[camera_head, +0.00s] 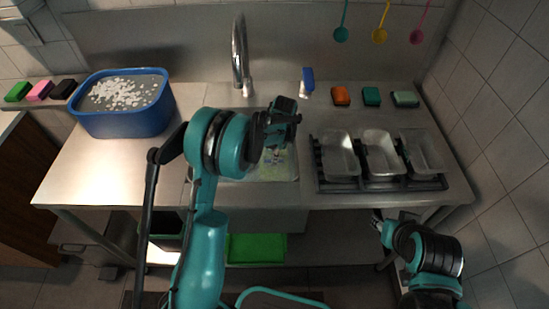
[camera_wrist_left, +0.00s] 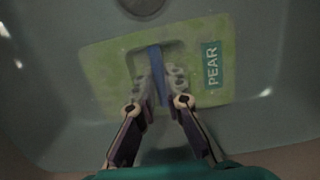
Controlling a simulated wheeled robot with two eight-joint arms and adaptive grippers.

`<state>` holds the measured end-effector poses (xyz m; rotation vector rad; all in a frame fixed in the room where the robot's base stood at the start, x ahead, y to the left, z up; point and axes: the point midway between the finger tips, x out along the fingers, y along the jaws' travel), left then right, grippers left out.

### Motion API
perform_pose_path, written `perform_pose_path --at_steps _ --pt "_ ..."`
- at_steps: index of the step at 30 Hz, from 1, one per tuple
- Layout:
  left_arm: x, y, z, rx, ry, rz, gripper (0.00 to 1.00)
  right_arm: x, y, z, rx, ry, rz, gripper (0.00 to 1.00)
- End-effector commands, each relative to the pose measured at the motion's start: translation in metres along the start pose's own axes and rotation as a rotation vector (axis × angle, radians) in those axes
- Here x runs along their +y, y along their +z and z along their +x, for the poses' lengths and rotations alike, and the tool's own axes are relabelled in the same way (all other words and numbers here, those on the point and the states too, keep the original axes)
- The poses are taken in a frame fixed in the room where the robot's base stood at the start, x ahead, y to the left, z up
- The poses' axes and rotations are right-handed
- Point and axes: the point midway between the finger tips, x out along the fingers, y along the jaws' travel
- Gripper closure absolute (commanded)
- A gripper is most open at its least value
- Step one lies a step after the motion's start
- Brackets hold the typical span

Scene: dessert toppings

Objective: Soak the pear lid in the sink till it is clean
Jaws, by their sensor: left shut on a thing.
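The pear lid (camera_wrist_left: 110,75) is a pale green plate with yellowish blotches, a teal PEAR label and a blue handle (camera_wrist_left: 156,72) in a recess. It is low in the sink (camera_wrist_left: 50,110), near the round drain. My left gripper (camera_wrist_left: 160,88) is shut on the lid's blue handle. In the head view my left gripper (camera_head: 276,150) reaches down into the sink (camera_head: 292,178), and it and the arm hide part of the lid (camera_head: 274,172). My right gripper (camera_head: 377,219) is in front of the counter's right side, too small to tell its jaws.
A tall faucet (camera_head: 240,55) stands behind the sink. A blue tub (camera_head: 125,123) with white foam is at left. A black rack (camera_head: 362,184) with three metal containers is at right. Bare counter lies left of the sink.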

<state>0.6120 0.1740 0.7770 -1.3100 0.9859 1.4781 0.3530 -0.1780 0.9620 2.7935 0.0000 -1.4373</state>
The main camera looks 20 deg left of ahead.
Motion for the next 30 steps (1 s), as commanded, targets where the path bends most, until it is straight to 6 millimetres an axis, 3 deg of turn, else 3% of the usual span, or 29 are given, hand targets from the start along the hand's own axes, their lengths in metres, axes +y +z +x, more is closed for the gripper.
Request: perform_pose_path --at_steps 8,9,11,20,30 --pt "0.000 0.000 0.000 0.000 0.000 0.000 1.00 0.000 0.000 0.000 0.000 0.000 0.000 0.62" --pt "0.000 0.000 0.000 0.000 0.000 0.000 0.82 0.000 0.000 0.000 0.000 0.000 0.000 0.62" --pt "0.000 0.000 0.000 0.000 0.000 0.000 0.66 0.000 0.000 0.000 0.000 0.000 0.000 0.62" --pt "0.000 0.000 0.000 0.000 0.000 0.000 0.66 0.000 0.000 0.000 0.000 0.000 0.000 0.62" --pt "0.000 0.004 -0.034 0.000 0.000 0.000 0.66 0.000 -0.013 -0.018 0.000 0.000 0.000 0.62"
